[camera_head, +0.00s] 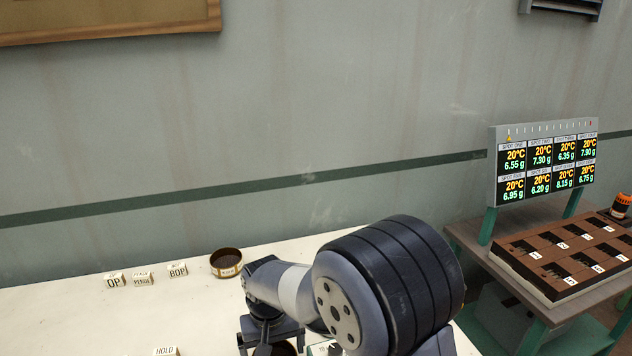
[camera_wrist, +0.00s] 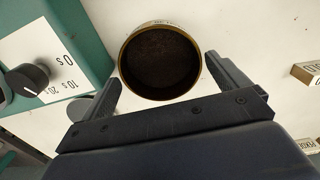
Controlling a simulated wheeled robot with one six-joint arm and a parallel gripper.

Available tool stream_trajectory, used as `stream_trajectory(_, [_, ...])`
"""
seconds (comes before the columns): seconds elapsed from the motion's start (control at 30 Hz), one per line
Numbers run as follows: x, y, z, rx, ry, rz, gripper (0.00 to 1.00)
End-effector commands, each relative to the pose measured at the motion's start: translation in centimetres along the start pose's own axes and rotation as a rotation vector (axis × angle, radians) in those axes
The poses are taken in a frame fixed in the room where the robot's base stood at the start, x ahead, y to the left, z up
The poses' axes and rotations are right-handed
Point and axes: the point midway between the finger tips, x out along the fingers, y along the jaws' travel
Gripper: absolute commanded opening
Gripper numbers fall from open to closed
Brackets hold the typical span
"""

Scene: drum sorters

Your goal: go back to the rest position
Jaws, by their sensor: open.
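My gripper (camera_wrist: 162,70) is open in the wrist view, its two dark fingers apart. A round brass-rimmed tin (camera_wrist: 122,62) with a dark inside lies between and just beyond the fingertips. I cannot tell whether the fingers touch it. In the head view my arm reaches down over the white table (camera_head: 60,310), and the wrist hides much of the gripper area at the bottom.
Another brass tin (camera_head: 227,263) stands at the table's back, beside small label blocks (camera_head: 178,270). A teal box with a black knob (camera_wrist: 27,79) stands left in the wrist view. At right are a display (camera_head: 545,165) and a numbered brown tray (camera_head: 570,250).

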Motion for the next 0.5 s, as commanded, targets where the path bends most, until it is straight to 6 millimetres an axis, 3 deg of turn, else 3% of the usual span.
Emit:
stream_trajectory(0.07, [1.6,0.0,0.1,0.000,-0.005,0.001,0.95])
stream_trajectory(0.3, [-1.5,0.0,0.0,0.000,0.003,-0.001,0.95])
stream_trajectory(0.5, [-2.3,0.0,0.0,0.000,0.000,0.000,0.95])
